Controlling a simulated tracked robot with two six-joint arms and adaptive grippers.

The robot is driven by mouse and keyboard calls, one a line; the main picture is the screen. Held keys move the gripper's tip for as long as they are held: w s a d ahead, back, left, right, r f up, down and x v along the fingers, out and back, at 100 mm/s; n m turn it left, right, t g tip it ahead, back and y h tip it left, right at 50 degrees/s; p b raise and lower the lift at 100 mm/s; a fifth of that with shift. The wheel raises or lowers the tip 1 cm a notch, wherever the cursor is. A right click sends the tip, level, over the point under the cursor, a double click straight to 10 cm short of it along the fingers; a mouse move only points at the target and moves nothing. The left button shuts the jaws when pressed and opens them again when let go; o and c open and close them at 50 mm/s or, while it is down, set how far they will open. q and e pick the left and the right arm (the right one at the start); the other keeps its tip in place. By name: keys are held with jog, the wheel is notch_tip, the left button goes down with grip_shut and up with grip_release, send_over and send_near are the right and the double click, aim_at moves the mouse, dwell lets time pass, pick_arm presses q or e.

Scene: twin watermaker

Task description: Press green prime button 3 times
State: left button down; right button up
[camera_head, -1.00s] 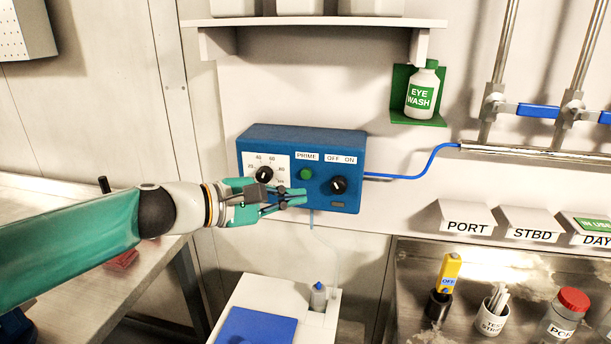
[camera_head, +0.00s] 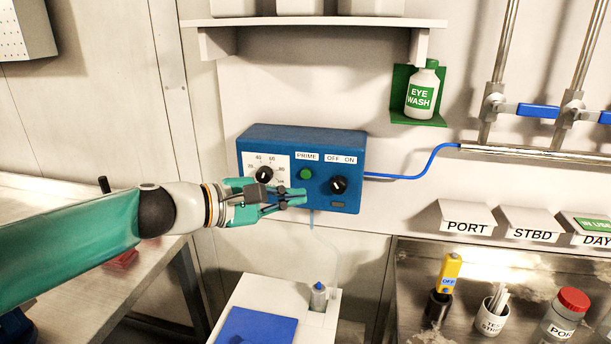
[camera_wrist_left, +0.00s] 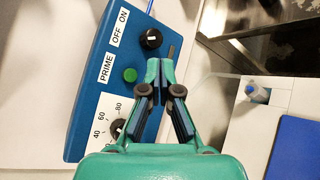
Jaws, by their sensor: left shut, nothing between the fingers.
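The green prime button (camera_head: 306,174) is on the front of a blue control box (camera_head: 300,140) on the wall, under a PRIME label. It also shows in the left wrist view (camera_wrist_left: 130,75), just to the left of my fingers. My left gripper (camera_head: 302,196) is shut and empty. In the head view its tips are just below the button, in front of the box's lower part. The button is uncovered, and I cannot tell how far the tips stand from the panel. My right gripper is in neither view.
A black OFF/ON knob (camera_head: 339,185) is right of the button, and a dial knob (camera_head: 264,175) is to its left. A blue tube (camera_head: 420,174) leaves the box's right side. A white unit with a blue lid (camera_head: 256,326) stands below.

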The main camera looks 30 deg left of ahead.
aim_at(306, 174)
pick_arm(q)
jog(key=s+d+m+h+p, duration=0.1)
jog(key=s+d+h+p, duration=0.15)
jog(key=d+h, duration=0.25)
jog(key=a+n+t+y, duration=0.1)
jog(key=a+n+t+p, duration=0.1)
jog(key=n, duration=0.1)
jog(key=s+a+n+t+y+p, duration=0.1)
jog(key=a+n, duration=0.1)
jog(key=shift+s+a+f+y, duration=0.1)
jog(key=shift+f+y, duration=0.15)
jog(key=shift+y, duration=0.05)
jog(key=w+a+p, duration=0.2)
jog(key=w+p, duration=0.1)
jog(key=w, duration=0.5)
jog(key=shift+w, duration=0.3)
